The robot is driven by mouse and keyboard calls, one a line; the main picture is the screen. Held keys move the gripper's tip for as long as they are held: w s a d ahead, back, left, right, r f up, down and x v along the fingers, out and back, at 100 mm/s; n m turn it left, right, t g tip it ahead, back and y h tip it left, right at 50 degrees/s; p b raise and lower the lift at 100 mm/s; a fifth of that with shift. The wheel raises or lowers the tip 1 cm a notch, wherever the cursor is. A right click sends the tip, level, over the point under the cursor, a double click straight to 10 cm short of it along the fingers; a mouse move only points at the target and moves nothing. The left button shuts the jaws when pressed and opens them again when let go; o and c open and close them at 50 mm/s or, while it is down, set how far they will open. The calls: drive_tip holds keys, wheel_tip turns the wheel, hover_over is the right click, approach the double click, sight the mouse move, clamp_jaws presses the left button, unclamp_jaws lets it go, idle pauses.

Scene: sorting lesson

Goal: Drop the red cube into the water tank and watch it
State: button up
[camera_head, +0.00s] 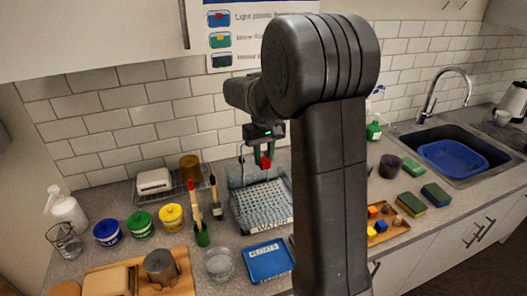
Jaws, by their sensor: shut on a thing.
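My gripper (264,157) points down and is shut on the red cube (266,163), which it holds above the water tank. The water tank (261,226) is a clear box with a label reading WATER on its front. The red cube is above the tank's rear part, and its exact height over the water is hard to tell. My arm hides the tank's right side.
A blue tray labelled FLOATS (268,262) lies in front of the tank. A wooden tray (388,230) with small cubes is at the right. The sink (450,150) is far right.

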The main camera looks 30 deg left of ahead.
drive_tip(key=shift+f, duration=0.9)
wheel_tip(320, 180, down, 8)
drive_tip(key=b, duration=0.6)
drive_tip(key=shift+r, duration=0.1)
drive_tip(key=o, duration=1)
wheel_tip(320, 180, up, 8)
drive_tip(key=p, duration=0.6)
drive_tip(key=shift+r, duration=1)
